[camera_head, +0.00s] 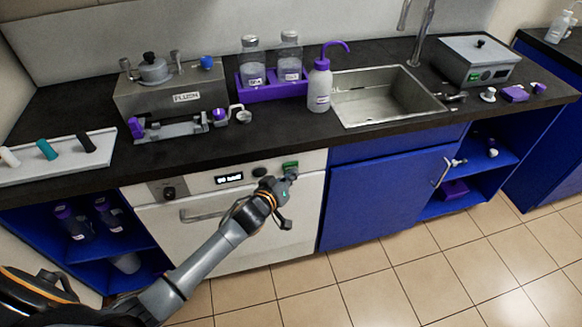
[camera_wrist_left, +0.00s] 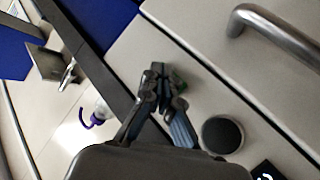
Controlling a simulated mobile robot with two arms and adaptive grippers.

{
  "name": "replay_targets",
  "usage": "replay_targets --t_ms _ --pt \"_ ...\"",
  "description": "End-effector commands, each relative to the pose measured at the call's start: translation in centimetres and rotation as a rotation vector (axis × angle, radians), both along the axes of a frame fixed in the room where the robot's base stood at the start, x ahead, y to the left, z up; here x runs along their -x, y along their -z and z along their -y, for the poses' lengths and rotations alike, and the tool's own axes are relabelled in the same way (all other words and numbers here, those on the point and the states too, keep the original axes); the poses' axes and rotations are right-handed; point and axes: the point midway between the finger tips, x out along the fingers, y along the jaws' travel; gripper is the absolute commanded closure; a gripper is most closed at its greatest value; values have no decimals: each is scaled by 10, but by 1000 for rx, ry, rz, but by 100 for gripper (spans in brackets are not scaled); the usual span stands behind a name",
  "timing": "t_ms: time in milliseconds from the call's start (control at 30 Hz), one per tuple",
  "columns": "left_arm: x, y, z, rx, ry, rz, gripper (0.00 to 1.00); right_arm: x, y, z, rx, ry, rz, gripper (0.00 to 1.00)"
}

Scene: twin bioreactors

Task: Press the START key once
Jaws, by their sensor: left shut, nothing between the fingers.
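The green START key (camera_head: 290,165) is on the white front panel of the appliance, at the right end of its control strip; its lettering is too small to read. My left gripper (camera_head: 289,176) is shut and empty, with its fingertips right at the key, just below it in the head view. In the left wrist view the shut fingertips (camera_wrist_left: 158,72) cover part of the green key (camera_wrist_left: 180,82). I cannot tell whether they touch it. My right gripper is not in view.
The white appliance (camera_head: 240,245) has a dark round knob (camera_head: 260,172), a lit display (camera_head: 229,178) and a bar handle (camera_head: 200,216). The dark counter (camera_head: 290,125) overhangs above the panel. A blue cabinet door (camera_head: 385,190) stands to the right.

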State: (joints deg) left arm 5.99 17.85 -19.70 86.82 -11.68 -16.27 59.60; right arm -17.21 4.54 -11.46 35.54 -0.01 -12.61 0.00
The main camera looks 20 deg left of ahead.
Motion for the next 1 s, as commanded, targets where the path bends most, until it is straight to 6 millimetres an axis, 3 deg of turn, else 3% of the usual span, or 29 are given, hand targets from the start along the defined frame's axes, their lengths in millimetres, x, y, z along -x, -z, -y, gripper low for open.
replay_targets --t_ms 1000 --pt "-6 -1 -4 0 0 1 100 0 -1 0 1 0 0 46"
